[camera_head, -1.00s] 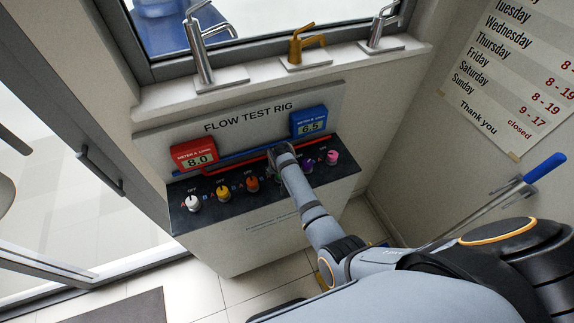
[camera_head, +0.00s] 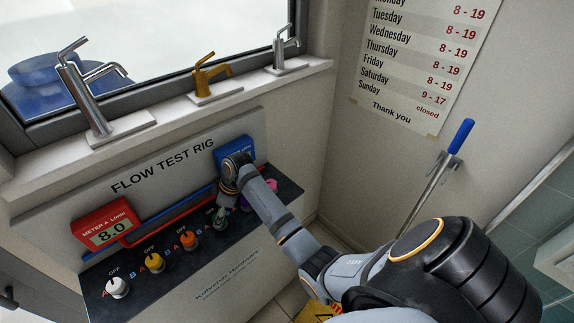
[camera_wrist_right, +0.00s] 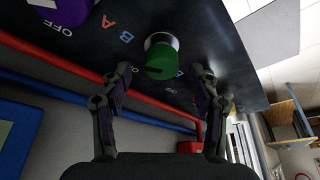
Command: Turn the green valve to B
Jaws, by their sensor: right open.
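The green valve (camera_wrist_right: 162,60) is a round green knob on a silver base on the dark panel. In the right wrist view it sits ahead of and between the fingers of my right gripper (camera_wrist_right: 162,84). The gripper is open, with gaps beside the knob and no clear contact. A blue B mark (camera_wrist_right: 126,38) is on the panel beside the knob; I cannot tell which way the knob points. In the head view my right gripper (camera_head: 226,194) reaches down over the panel and partly hides the green valve (camera_head: 219,221). My left gripper is not in view.
White (camera_head: 117,287), yellow (camera_head: 154,262) and orange (camera_head: 190,240) valves stand left of the green one. A purple valve (camera_wrist_right: 62,10) is close on its other side. Meter A (camera_head: 105,226) reads 8.0; the arm partly covers meter B (camera_head: 232,150). Red and blue pipes run behind.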

